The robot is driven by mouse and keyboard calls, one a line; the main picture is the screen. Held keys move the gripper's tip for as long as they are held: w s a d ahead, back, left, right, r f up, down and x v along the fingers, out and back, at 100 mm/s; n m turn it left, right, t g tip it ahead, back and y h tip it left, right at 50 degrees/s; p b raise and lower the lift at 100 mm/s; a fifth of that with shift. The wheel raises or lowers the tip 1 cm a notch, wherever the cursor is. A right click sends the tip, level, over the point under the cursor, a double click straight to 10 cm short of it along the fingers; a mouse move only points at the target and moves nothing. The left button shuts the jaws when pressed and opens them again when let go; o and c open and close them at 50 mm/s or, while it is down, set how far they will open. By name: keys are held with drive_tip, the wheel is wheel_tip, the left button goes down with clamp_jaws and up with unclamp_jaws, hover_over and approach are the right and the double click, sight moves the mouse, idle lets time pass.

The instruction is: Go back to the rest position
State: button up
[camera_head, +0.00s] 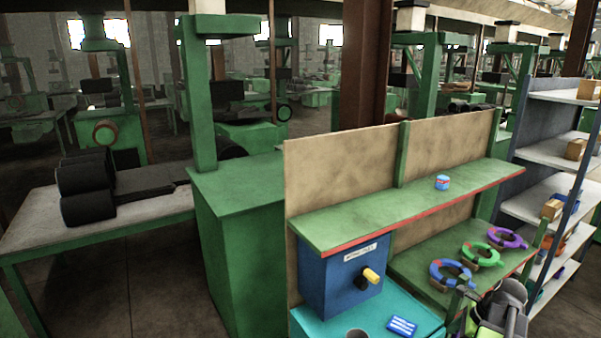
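My arm (507,303), with grey and green parts, shows at the bottom right, in front of the green workbench. Its lower part is cut off by the picture's edge. My gripper seems to be at the dark upright piece (458,301) left of the arm links. Its fingertips are not clear, so I cannot tell whether it is open or shut. No held thing can be made out.
A blue box (325,283) with a yellow-ended black peg (369,277) stands under the green upper shelf (405,205). Shelving (546,150) stands far right. Black rolls (88,207) lie on the left table.

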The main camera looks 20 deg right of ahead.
drive_tip(key=w+a+n+g, duration=0.1)
drive_tip(key=w+a+n, duration=0.35)
drive_tip(key=a, duration=0.25)
drive_tip(key=w+a+f+n+g+h, duration=0.1)
drive_tip(key=w+a+n, duration=0.35)
drive_tip(key=a, duration=0.35)
drive_tip(key=w+a+n+g, duration=0.1)
drive_tip(key=w+a+n, duration=0.2)
drive_tip(key=a+n, duration=0.3)
drive_tip(key=w+a+n+h, duration=0.2)
drive_tip(key=a+n, duration=1)
drive_tip(key=a, duration=0.9)
wheel_tip(320, 180, down, 6)
drive_tip(key=b, duration=0.4)
drive_tip(key=shift+r+b, duration=0.2)
drive_tip(key=shift+b, duration=0.2)
